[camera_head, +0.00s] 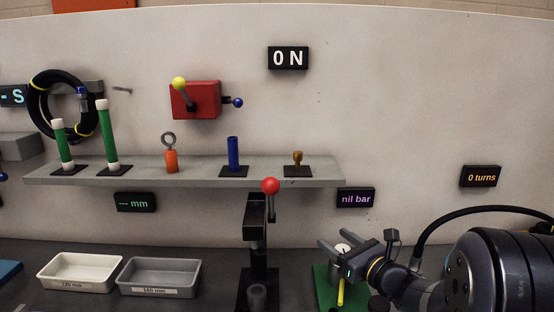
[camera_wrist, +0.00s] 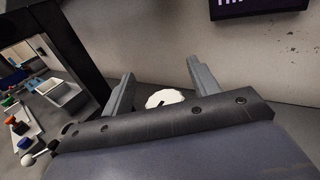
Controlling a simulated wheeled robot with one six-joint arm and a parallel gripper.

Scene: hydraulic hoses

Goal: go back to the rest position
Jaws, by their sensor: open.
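My gripper (camera_head: 345,244) is at the lower right in the head view, low over the bench. In the wrist view its two grey fingers (camera_wrist: 158,90) stand wide apart with nothing held between them. A white round top (camera_wrist: 165,98) shows beyond and between the fingers. In the head view a white-topped part (camera_head: 342,249) stands at the gripper, above a green base (camera_head: 323,285) with a yellow piece (camera_head: 340,291). My arm hides part of that base. I cannot tell whether the fingers touch the white part.
A black press with a red knob (camera_head: 270,186) stands just left of my gripper. A grey shelf (camera_head: 205,174) holds green, orange, blue and brass parts. A white tray (camera_head: 80,272) and a grey tray (camera_head: 159,277) sit at left. The wall at upper right is mostly clear.

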